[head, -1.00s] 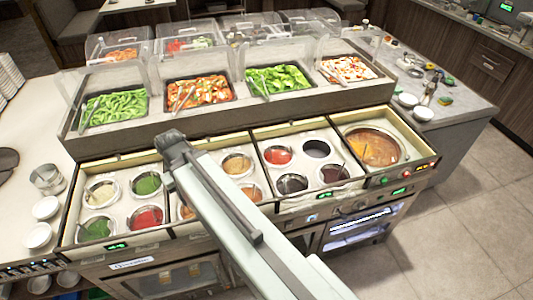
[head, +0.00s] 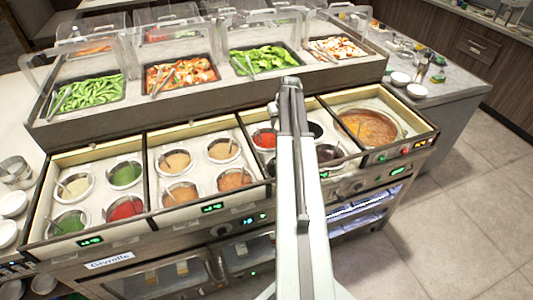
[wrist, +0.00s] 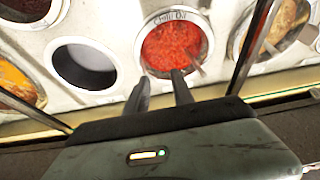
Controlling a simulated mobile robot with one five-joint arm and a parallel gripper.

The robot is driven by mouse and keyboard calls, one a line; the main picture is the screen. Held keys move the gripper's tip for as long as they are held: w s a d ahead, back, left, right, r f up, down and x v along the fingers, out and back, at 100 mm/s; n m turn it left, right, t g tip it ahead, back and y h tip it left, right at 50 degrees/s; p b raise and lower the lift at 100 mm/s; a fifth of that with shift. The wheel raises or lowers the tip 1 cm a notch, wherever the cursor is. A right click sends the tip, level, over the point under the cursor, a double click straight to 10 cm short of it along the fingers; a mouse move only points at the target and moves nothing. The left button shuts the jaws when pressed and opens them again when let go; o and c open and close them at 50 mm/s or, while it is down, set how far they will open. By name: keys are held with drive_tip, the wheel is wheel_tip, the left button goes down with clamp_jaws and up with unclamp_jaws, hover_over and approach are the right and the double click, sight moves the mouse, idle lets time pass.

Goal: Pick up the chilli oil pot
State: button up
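The chilli oil pot (wrist: 175,47) is a round metal pot of red flakes. Its rim reads "Chilli Oil" and a spoon leans in it. In the head view it is the red pot (head: 264,139) at the back left of the third well section, partly covered by my arm. In the wrist view my gripper (wrist: 160,86) is open and empty, its two dark fingers pointing at the pot's near rim. Whether a finger touches the rim is unclear. In the head view my arm's end (head: 291,86) is beyond the wells and its fingers are hidden.
An empty-looking pot (wrist: 85,65) sits beside the chilli oil in the wrist view; a divider and a tan sauce pot (wrist: 275,30) are on its other side. Food trays (head: 180,74) under clear covers stand behind. A soup well (head: 368,127) is at the right.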

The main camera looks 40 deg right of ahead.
drive_tip(key=d+f+b, duration=0.2)
drive_tip(key=d+f, duration=0.1)
drive_tip(key=shift+s+d, duration=0.15)
drive_tip(key=shift+d, duration=0.15)
drive_tip(key=b+x, duration=0.5)
drive_tip(key=shift+w+d+f, duration=0.1)
drive_tip(key=shift+w+d, duration=0.05)
drive_tip(key=shift+w, duration=0.1)
clamp_jaws()
idle(1.1)
